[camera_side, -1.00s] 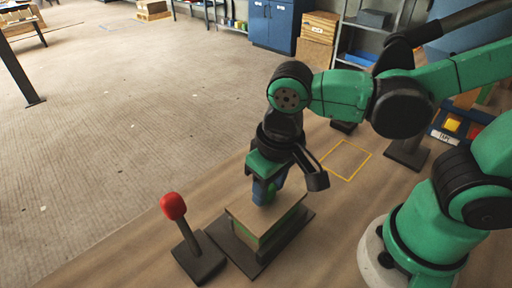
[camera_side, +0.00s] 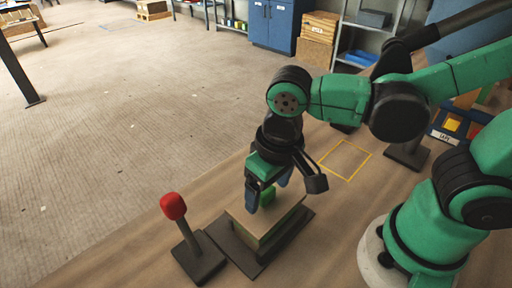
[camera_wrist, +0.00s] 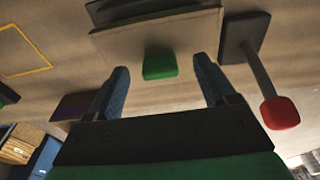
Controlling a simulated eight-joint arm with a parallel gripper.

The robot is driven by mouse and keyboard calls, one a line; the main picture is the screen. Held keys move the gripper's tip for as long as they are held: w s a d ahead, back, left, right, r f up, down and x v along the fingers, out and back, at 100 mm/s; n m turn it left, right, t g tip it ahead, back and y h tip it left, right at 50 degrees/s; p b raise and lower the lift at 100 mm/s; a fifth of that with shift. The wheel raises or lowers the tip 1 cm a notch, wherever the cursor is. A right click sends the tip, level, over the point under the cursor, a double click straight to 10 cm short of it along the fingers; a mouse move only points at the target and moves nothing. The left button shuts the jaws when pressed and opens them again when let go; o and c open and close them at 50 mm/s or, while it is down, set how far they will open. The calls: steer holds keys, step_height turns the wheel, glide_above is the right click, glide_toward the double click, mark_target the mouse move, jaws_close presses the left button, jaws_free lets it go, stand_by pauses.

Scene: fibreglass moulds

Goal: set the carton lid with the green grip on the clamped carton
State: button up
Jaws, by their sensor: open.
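The tan carton lid (camera_side: 245,216) lies flat on top of the carton (camera_side: 270,238), whose green-edged side shows below it. The lid's green grip (camera_side: 268,196) stands up from its middle and also shows in the wrist view (camera_wrist: 160,66). My gripper (camera_wrist: 161,70) is open, with one blue finger on either side of the grip and a gap at both sides. In the side view, my fingers are just above the lid. The carton stands on a dark base plate (camera_side: 232,250). Whether the lid is fully seated on every edge cannot be told.
A red-knobbed lever (camera_side: 174,207) on a dark foot stands left of the carton, close to the base plate. A yellow outlined square (camera_side: 345,160) on the table behind is empty. A blue bin with coloured blocks (camera_side: 455,124) stands at the far right.

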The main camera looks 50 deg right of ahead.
steer(key=shift+r, duration=0.1)
steer(key=shift+s+r, duration=0.15)
steer(key=shift+r, duration=1.15)
steer(key=shift+s+r, duration=0.1)
steer(key=shift+r, duration=1.15)
steer(key=w+d+t, duration=0.5)
steer(key=d, duration=0.5)
steer(key=shift+w+f+t, duration=0.25)
steer(key=shift+t, duration=0.15)
